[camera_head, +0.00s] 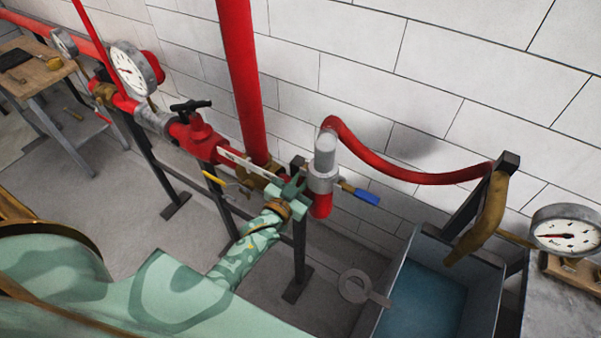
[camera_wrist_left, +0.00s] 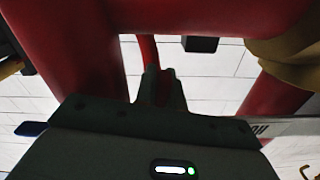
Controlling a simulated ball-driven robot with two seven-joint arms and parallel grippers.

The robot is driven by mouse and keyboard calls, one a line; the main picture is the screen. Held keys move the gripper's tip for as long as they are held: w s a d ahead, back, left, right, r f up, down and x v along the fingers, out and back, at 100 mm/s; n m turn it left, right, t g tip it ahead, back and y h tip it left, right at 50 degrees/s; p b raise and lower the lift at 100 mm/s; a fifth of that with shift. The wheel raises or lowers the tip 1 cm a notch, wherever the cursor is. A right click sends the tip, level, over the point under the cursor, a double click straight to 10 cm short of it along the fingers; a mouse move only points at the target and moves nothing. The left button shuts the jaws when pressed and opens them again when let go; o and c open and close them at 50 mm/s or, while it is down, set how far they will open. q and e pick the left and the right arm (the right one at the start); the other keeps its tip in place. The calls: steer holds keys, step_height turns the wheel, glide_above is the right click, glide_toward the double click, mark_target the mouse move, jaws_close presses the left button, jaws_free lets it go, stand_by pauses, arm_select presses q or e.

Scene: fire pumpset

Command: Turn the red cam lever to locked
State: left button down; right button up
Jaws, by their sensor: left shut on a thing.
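My left gripper (camera_head: 292,193), on the green patterned arm, reaches up to the pipe end beside the grey and red coupling (camera_head: 324,172). In the left wrist view its fingers (camera_wrist_left: 160,88) are shut on a narrow red piece, which I take to be the red cam lever (camera_wrist_left: 162,92). In the head view the gripper and coupling hide most of the lever, so its angle cannot be told. My right gripper is not in view.
A red hose (camera_head: 400,172) runs from the coupling top to a stand over a blue-grey tank (camera_head: 480,285). A blue-handled valve (camera_head: 366,197) is just right of the coupling. A red pipe (camera_head: 240,80) rises behind. Gauges stand left (camera_head: 130,70) and right (camera_head: 566,232).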

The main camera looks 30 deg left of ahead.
arm_select(q)
steer(key=shift+d+n, duration=0.2)
steer(key=shift+n, duration=0.2)
steer(key=c, duration=1.5)
jaws_free()
steer(key=shift+f, duration=0.1)
steer(key=shift+s+f, duration=0.1)
steer(key=shift+s, duration=0.05)
